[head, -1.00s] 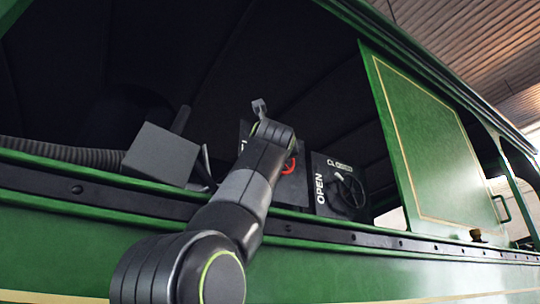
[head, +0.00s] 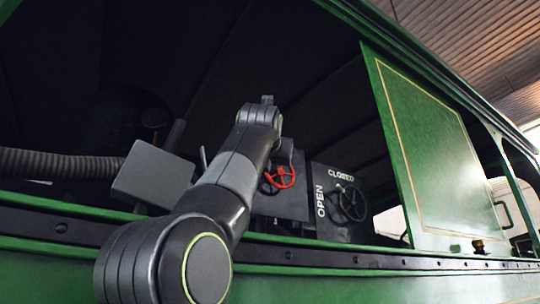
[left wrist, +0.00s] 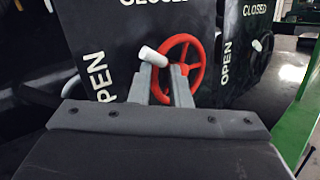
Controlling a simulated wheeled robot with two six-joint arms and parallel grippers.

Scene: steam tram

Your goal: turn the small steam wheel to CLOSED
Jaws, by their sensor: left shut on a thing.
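The small red wheel (head: 279,177) is mounted on a dark panel in the tram's window opening. In the left wrist view the red wheel (left wrist: 181,62) has a pale knob (left wrist: 153,57) at its upper left. The word OPEN is on the panel to its left and CLOSED, partly cut off, above it. My left gripper (left wrist: 163,78) is at the wheel's left side, its two grey fingers shut on the wheel near the knob. The exact contact is partly hidden by the fingers. In the head view my arm covers part of the panel. My right gripper is not in view.
A black wheel (head: 347,202) on a second panel marked OPEN and CLOSED stands just right. A grey box (head: 152,176) and a ribbed hose (head: 60,163) lie left. The green sill (head: 400,262) runs below, and a green side panel (head: 430,150) stands right.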

